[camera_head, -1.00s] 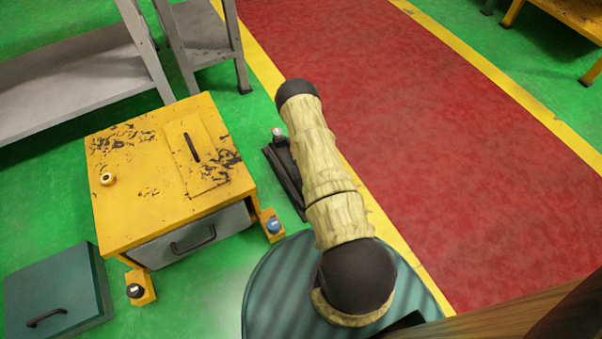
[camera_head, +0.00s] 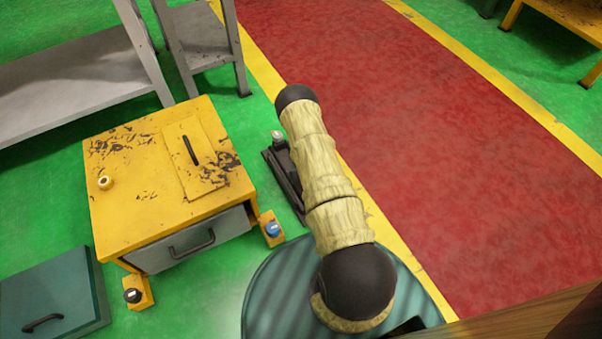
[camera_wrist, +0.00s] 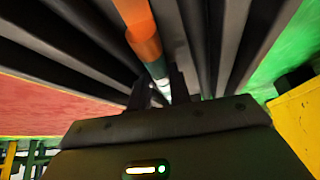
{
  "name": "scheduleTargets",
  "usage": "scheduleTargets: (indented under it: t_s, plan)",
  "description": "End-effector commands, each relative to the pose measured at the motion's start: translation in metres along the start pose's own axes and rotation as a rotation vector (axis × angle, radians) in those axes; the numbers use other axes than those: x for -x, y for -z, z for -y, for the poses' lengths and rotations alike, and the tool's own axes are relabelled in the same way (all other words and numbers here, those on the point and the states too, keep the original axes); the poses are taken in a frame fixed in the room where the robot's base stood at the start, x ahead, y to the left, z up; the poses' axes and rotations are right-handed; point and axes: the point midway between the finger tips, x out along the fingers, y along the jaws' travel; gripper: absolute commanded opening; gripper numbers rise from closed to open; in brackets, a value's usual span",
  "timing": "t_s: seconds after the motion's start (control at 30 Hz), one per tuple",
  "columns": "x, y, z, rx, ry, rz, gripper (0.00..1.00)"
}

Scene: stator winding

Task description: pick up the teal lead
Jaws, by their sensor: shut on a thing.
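In the wrist view a thin lead runs down from the top between dark slats, with an orange sleeve (camera_wrist: 145,42) and a short teal stretch (camera_wrist: 157,70) below it. A pale part shows under the teal, between the fingertips. My gripper (camera_wrist: 163,90) has its two dark fingers on either side of the lead's lower end and is shut on it. The lead's far end is out of view. In the head view my arm hides the gripper, and I cannot make out the lead there.
A yellow cabinet (camera_head: 140,205) with a grey drawer stands left of my arm. A teal box (camera_head: 55,290) lies at the lower left, and grey shelving (camera_head: 75,65) stands behind. The red floor lane (camera_head: 430,140) on the right is clear.

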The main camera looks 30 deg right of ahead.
Motion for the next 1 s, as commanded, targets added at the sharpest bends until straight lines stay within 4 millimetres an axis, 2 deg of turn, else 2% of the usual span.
scheduleTargets:
  t_s: [0.23, 0.37, 0.8, 1.0]
  plan:
    - [0.001, 0.001, -0.002, -0.004, -0.004, 0.000, 0.00]
    - [0.009, 0.005, -0.003, -0.005, -0.005, -0.001, 0.00]
    - [0.075, 0.043, -0.002, -0.004, -0.004, -0.002, 0.00]
    - [0.087, 0.050, -0.002, -0.002, -0.003, 0.000, 0.00]
